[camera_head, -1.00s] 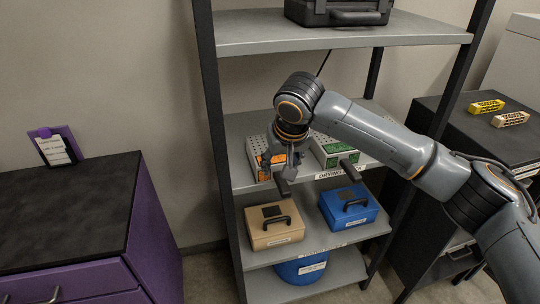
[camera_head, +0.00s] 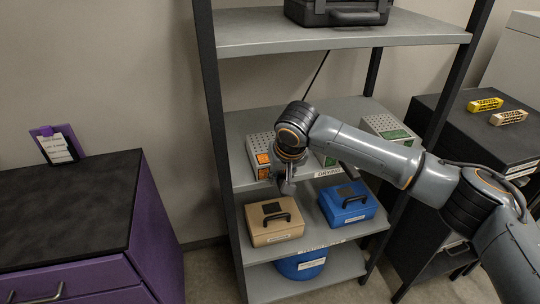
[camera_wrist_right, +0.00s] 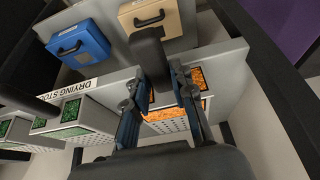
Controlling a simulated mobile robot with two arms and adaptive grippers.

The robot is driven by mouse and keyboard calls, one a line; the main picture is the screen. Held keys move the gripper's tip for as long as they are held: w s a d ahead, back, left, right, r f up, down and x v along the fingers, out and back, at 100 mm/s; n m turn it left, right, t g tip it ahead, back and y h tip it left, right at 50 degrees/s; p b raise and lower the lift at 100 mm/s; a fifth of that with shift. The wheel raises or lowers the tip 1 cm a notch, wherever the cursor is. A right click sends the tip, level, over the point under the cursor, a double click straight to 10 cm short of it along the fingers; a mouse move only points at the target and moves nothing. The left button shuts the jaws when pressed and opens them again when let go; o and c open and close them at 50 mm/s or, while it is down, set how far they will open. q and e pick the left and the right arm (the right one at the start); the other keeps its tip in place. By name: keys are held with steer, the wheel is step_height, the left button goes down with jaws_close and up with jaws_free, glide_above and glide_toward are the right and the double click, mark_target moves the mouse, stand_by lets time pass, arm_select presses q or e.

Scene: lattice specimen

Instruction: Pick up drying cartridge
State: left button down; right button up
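Drying cartridges with perforated light tops stand on the middle shelf. The orange-windowed cartridge (camera_head: 262,146) is at its left; it also shows in the right wrist view (camera_wrist_right: 192,112), partly hidden by my fingers. A green-windowed cartridge (camera_head: 326,160) is beside it, mostly behind my arm, and another (camera_head: 385,128) stands further right. My right gripper (camera_head: 286,187) is at the front of the orange cartridge. In the right wrist view its fingers (camera_wrist_right: 157,72) are apart, on either side of a black handle (camera_wrist_right: 148,50); whether they touch it is unclear. My left gripper is out of view.
The shelf (camera_head: 240,127) has upright posts close to the cartridges. Below stand a tan case (camera_head: 272,235), a blue case (camera_head: 340,212) and a blue container (camera_head: 300,268). A dark cabinet (camera_head: 475,140) is at right, a purple one (camera_head: 150,235) at left.

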jaws_close()
steer(key=shift+r, duration=0.1)
steer(key=shift+r+b, duration=0.3)
steer(key=shift+r, duration=0.2)
steer(key=s+d+r+b, duration=0.3)
steer(key=s+d+r, duration=0.6)
steer(key=r, duration=0.3)
steer(key=shift+s, duration=0.85)
steer(key=shift+o, duration=1.3)
jaws_free()
jaws_close()
